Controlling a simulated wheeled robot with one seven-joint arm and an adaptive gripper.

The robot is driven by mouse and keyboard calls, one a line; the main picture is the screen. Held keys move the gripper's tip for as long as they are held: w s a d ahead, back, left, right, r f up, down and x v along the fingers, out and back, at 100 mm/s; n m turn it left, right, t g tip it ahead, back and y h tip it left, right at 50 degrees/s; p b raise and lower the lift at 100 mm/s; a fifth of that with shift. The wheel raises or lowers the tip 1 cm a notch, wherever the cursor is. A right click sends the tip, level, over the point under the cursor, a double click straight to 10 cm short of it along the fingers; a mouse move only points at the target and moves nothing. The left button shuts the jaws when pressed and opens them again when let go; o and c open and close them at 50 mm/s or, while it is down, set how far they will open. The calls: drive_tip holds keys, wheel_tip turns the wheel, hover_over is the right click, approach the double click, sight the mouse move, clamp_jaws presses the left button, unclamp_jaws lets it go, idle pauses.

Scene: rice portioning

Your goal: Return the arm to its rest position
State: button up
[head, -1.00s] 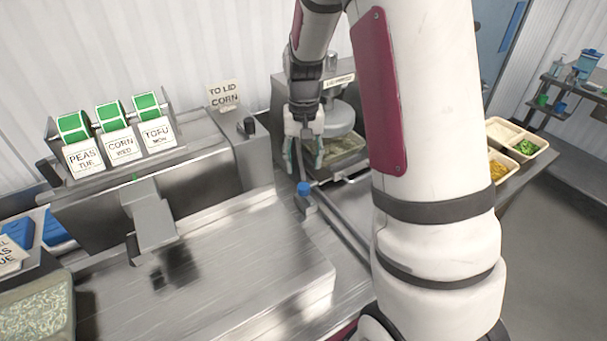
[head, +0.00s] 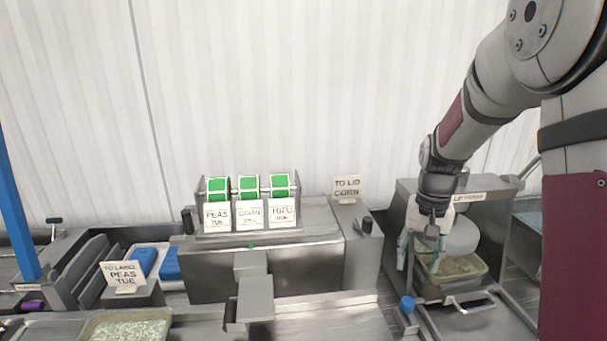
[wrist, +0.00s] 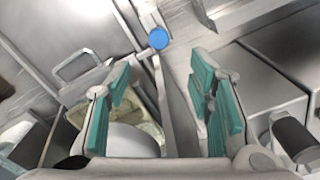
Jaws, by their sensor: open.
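My gripper (head: 422,252) hangs fingers down at the left side of the lid press (head: 466,199) in the head view. Its teal finger pads stand apart in the wrist view (wrist: 160,95), with nothing held between them. My arm reaches in from the right of the head view. A filled tray (head: 452,268) sits in the press, close behind and right of my gripper; part of it is hidden by the fingers. A blue knob (head: 407,304) is just below the fingers, and it also shows in the wrist view (wrist: 158,38), beyond the fingertips.
A label dispenser with green rolls (head: 249,187) stands left of my gripper. A "TO LID CORN" sign (head: 346,188) stands between them. Another tray (head: 128,327) and a "TO LABEL PEAS TUE" sign (head: 124,276) are at the lower left. The wall above is clear.

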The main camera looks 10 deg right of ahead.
drive_tip(key=s+a+r+n+t, duration=0.3)
drive_tip(key=s+a+r, duration=0.55)
drive_tip(key=r, duration=0.45)
drive_tip(key=s+a+r+n+t, duration=0.1)
drive_tip(key=s+a, duration=0.1)
drive_tip(key=s, duration=0.4)
drive_tip(key=s+a+r+n+t, duration=0.1)
drive_tip(key=s+a+r, duration=0.1)
drive_tip(key=s, duration=0.5)
drive_tip(key=shift+s+a+n+t, duration=0.15)
drive_tip(key=shift+a+n+t, duration=0.05)
drive_tip(key=shift+n+t, duration=0.1)
